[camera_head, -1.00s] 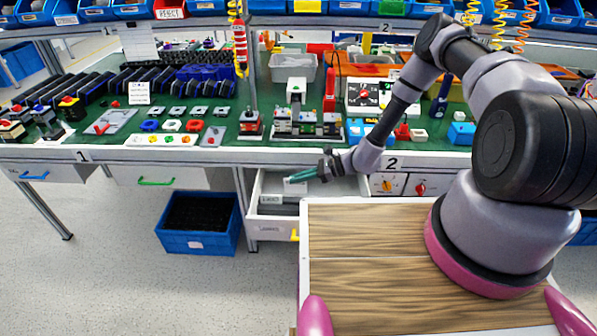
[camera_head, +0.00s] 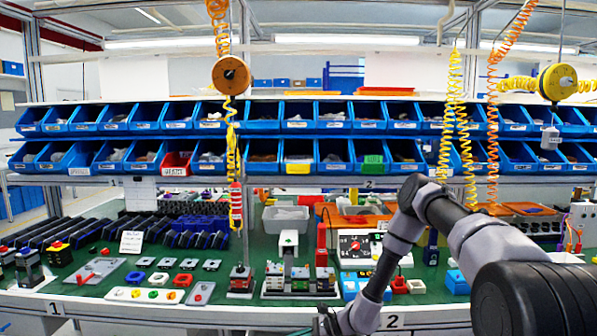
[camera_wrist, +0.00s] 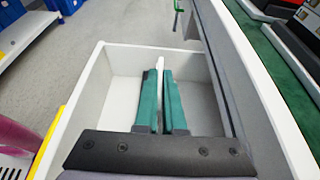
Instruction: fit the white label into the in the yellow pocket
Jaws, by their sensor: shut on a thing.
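My gripper (camera_wrist: 159,78) is over the open drawer in the wrist view. Its two teal fingers are shut on a thin white label (camera_wrist: 160,63), seen nearly edge-on between them. Most of the label is hidden by the fingers. A yellow strip (camera_wrist: 47,145), which looks like the yellow pocket, runs along the outside of the drawer front at the left. Its opening cannot be made out. The label is apart from it, to its right.
The white drawer (camera_wrist: 124,63) stands open, its walls around my fingers. Rows of blue bins (camera_head: 300,115) hang behind. Grey floor (camera_wrist: 90,22) is free beside the drawer.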

